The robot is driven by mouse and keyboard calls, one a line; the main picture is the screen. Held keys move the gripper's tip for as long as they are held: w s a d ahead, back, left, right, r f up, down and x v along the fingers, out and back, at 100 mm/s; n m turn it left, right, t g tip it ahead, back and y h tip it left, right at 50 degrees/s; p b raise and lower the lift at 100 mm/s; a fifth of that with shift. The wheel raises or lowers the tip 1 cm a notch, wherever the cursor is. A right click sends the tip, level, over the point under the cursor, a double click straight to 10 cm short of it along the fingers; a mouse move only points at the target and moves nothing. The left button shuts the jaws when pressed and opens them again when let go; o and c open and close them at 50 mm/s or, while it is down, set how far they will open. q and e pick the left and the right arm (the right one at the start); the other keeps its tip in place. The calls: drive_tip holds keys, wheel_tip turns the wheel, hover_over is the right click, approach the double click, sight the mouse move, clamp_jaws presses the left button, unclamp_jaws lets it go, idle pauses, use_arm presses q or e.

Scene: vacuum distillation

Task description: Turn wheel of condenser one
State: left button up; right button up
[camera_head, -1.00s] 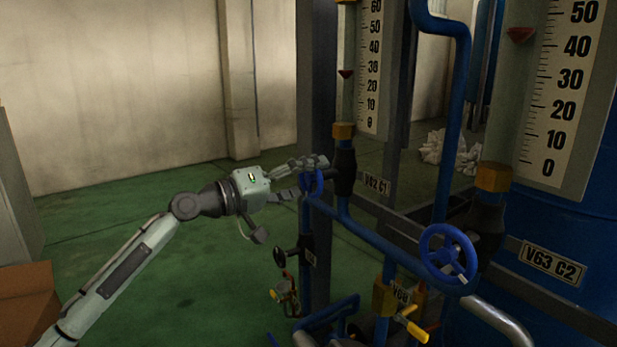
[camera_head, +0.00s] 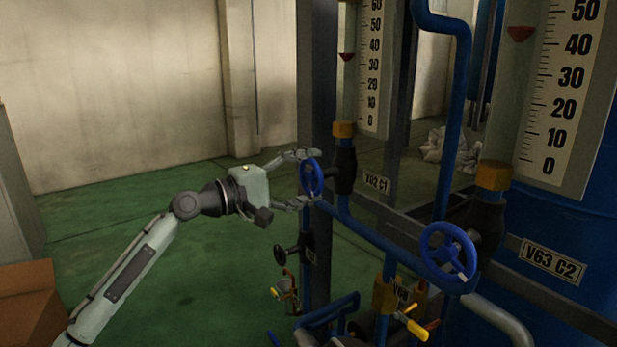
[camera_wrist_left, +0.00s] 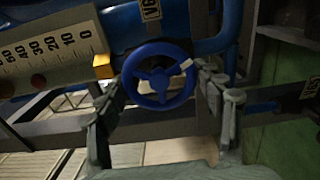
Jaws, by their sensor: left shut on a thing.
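The blue wheel of condenser one (camera_head: 308,176) sits on a black valve beside the V02 C1 or V62 C1 label (camera_head: 377,183); its first digits are hard to read. My left gripper (camera_head: 310,180) is shut on this wheel, with one finger above and one below its rim. In the left wrist view the wheel (camera_wrist_left: 158,98) faces the camera with a white mark on its upper right, between the two fingers of my left gripper (camera_wrist_left: 166,95). The gauge of condenser one (camera_head: 370,75) has a red float (camera_head: 347,57) a little above 30. My right gripper is out of view.
A second blue wheel (camera_head: 428,255) stands near the V63 C2 label (camera_head: 552,259), right of the first. Blue pipes and yellow-handled valves (camera_head: 411,326) lie below. A cardboard box (camera_head: 30,305) is at the lower left.

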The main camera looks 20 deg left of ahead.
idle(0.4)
use_arm(q)
drive_tip(key=o, duration=1.2)
drive_tip(key=shift+s+a, duration=0.1)
drive_tip(key=v, duration=1.1)
drive_tip(key=shift+s+a, duration=0.3)
drive_tip(key=x, duration=1.2)
drive_tip(key=shift+d, duration=0.1)
